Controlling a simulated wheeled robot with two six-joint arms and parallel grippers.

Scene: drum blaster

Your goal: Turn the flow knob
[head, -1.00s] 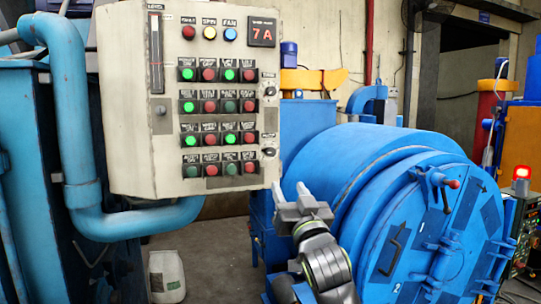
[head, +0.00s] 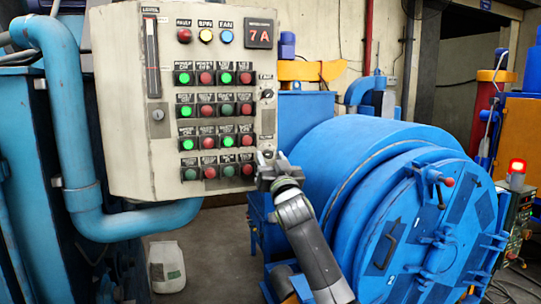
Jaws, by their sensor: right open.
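A cream control box (head: 130,120) stands at the upper middle-left. A small dark knob (head: 267,94) sits on its right edge, beside the button rows. Its label is too small to read, so I cannot tell whether it is the flow knob. Another knob lower on that edge is mostly hidden around my right gripper's fingertips. My right gripper (head: 273,160) is open, jaws pointing up at the box's lower right corner. Nothing shows between the jaws, and I cannot tell whether they touch the box. My left gripper is not in view.
A large blue drum machine (head: 350,165) with a round door (head: 440,235) stands right of my right arm. A blue pipe (head: 72,110) runs along the box's left side. A white container (head: 167,267) stands on the floor below the box.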

